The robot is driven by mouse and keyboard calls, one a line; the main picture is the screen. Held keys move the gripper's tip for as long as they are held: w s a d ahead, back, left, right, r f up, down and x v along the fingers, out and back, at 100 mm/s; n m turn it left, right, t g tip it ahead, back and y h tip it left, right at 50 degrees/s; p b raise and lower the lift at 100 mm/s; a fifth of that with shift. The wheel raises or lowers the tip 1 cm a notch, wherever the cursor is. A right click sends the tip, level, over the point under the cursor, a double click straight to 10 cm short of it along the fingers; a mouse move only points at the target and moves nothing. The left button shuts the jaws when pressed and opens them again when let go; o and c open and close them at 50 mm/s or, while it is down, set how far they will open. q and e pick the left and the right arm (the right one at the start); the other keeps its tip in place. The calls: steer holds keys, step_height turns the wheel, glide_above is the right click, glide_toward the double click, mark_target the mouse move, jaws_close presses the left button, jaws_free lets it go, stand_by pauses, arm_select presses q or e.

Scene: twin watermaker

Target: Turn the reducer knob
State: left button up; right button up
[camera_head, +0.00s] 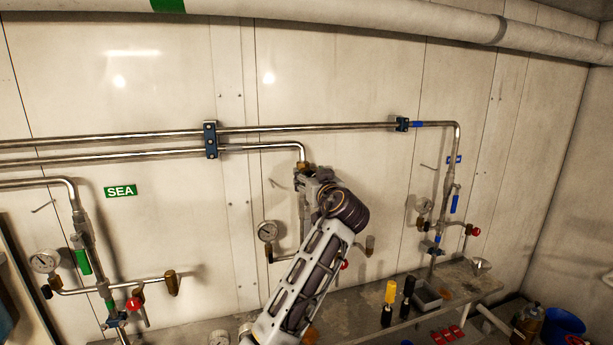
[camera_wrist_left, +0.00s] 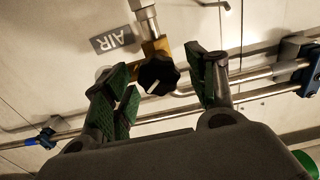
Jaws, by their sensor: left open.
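The reducer knob (camera_wrist_left: 158,75) is black with a white pointer mark and sits on a brass body (camera_wrist_left: 157,48) in the left wrist view. My left gripper (camera_wrist_left: 158,86) is open there, with a green-padded finger on each side of the knob. I see gaps at the sides; contact cannot be told. In the head view my left gripper (camera_head: 311,178) is at the wall below a pipe bend and covers the knob. Only a bit of brass fitting (camera_head: 303,164) shows above it. My right gripper is not in view.
An AIR label (camera_wrist_left: 113,39) is beside the fitting. A pressure gauge (camera_head: 267,231) is left of my arm. Steel pipes (camera_head: 260,130) run along the wall. A bench (camera_head: 345,320) below holds a yellow-topped tool (camera_head: 390,292) and a tray (camera_head: 427,294).

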arm_select(q)
steer(key=shift+d, duration=0.1)
steer(key=shift+c, duration=0.2)
steer(key=c, duration=1)
steer(key=shift+m, duration=1.4)
steer(key=m+p, duration=0.1)
steer(key=m, duration=0.2)
steer(key=shift+r, duration=0.1)
steer(key=m+p, duration=0.2)
steer(key=m, duration=0.4)
steer(key=shift+d+p, duration=0.1)
steer(key=shift+p, duration=0.2)
